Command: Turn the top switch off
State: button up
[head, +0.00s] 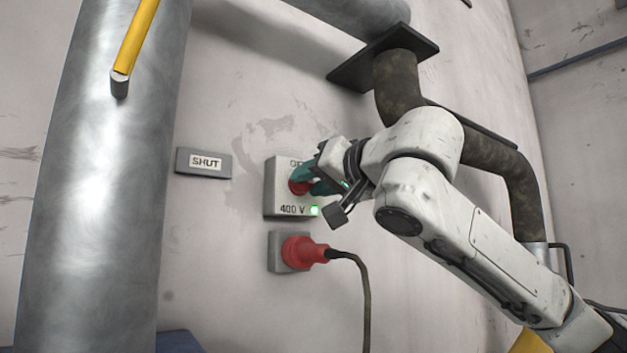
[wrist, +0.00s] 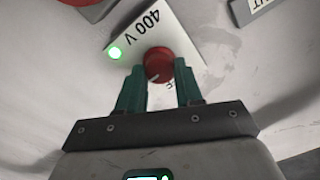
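The top switch box (head: 284,200) is a grey wall box marked "400 V", with a partly hidden "OF" label above its red knob (head: 297,187). A green lamp (head: 314,210) glows at its lower right corner. In the wrist view the box (wrist: 185,30) appears rotated, with the lamp (wrist: 116,53) lit left of the knob (wrist: 158,63). A small pale mark shows on the knob's near edge. My gripper (wrist: 160,72) is open, its teal fingertips on either side of the knob. Whether they touch it I cannot tell. The gripper (head: 308,182) hides part of the box in the head view.
Below is a socket box (head: 275,252) with a red plug (head: 298,253) and a hanging dark cable (head: 366,290). A "SHUT" sign (head: 204,162) is left of the switch. A thick metal pipe (head: 100,190) stands further left; dark pipes (head: 398,85) run above my arm.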

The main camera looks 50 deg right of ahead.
jog(key=c, duration=0.5)
jog(key=shift+n+b, duration=0.3)
jog(key=shift+b, duration=0.1)
jog(key=shift+f+n+b, duration=0.15)
jog(key=shift+n+b, duration=0.5)
jog(key=shift+n, duration=0.05)
jog(key=n, duration=0.4)
jog(key=shift+b, duration=0.4)
jog(key=n, duration=0.6)
jog(key=shift+r, duration=0.2)
jog(key=n, duration=0.5)
jog(key=shift+n, duration=0.3)
jog(key=shift+a, duration=0.1)
